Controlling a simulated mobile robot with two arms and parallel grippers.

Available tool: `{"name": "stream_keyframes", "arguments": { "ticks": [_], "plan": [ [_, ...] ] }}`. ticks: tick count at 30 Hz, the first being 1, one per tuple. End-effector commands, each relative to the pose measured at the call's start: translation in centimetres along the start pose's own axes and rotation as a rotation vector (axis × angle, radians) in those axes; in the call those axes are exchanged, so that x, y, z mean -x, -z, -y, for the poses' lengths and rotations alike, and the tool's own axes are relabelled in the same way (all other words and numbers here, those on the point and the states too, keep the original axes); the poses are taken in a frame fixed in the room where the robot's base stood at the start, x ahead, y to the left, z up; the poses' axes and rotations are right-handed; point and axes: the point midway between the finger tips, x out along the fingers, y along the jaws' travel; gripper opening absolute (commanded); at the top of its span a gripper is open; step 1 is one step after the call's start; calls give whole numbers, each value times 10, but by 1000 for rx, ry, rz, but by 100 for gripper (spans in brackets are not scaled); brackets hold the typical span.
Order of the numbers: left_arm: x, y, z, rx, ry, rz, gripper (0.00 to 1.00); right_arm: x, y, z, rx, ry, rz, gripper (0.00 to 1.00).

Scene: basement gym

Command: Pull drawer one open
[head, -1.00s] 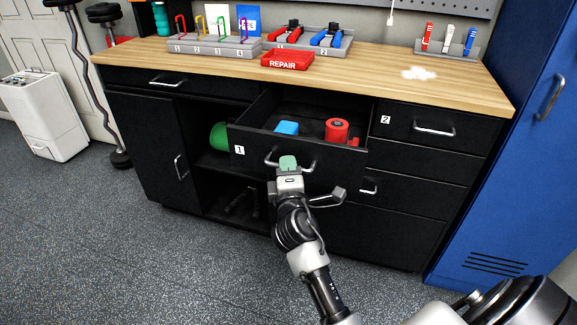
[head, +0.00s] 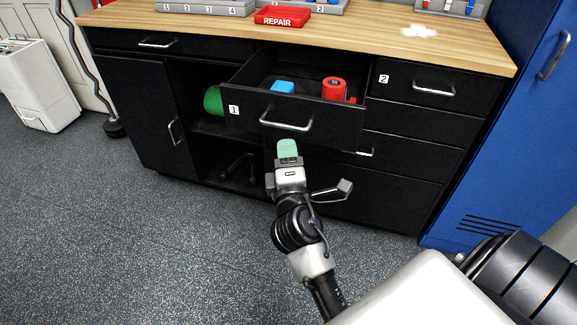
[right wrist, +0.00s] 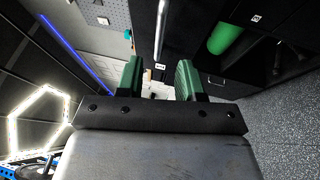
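Drawer one (head: 245,117) is a black drawer with a white "1" label, and it stands pulled out from the workbench. Its silver bar handle (head: 286,124) is free. A blue block (head: 283,87) and a red roll-shaped thing (head: 333,90) lie inside. My right gripper (head: 288,148) is just in front of and below the handle, apart from it. In the right wrist view, its two green fingers (right wrist: 158,78) stand apart with nothing held between them. My left gripper is not in view.
The workbench top (head: 370,35) carries a red REPAIR tray (head: 283,16). Drawer two (head: 415,90) is shut at the right. A green round thing (head: 212,100) sits in the open shelf at the left. A blue locker (head: 510,140) stands at the right. The floor (head: 130,240) in front is clear.

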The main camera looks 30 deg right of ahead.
Motion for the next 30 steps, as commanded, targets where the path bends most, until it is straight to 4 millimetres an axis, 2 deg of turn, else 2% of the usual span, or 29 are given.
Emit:
{"name": "stream_keyframes", "arguments": {
  "ticks": [3,9,26,29,30],
  "plan": [
    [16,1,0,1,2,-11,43,15,0,2,-1,1,-1,37],
    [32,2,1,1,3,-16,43,25,0,1,-1,1,0,37],
    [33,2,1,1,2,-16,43,26,0,1,-4,3,0,37],
    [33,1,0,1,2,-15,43,30,-5,11,-66,53,10,37],
    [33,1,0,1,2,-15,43,34,-9,20,-120,98,20,37]
  ]
}}
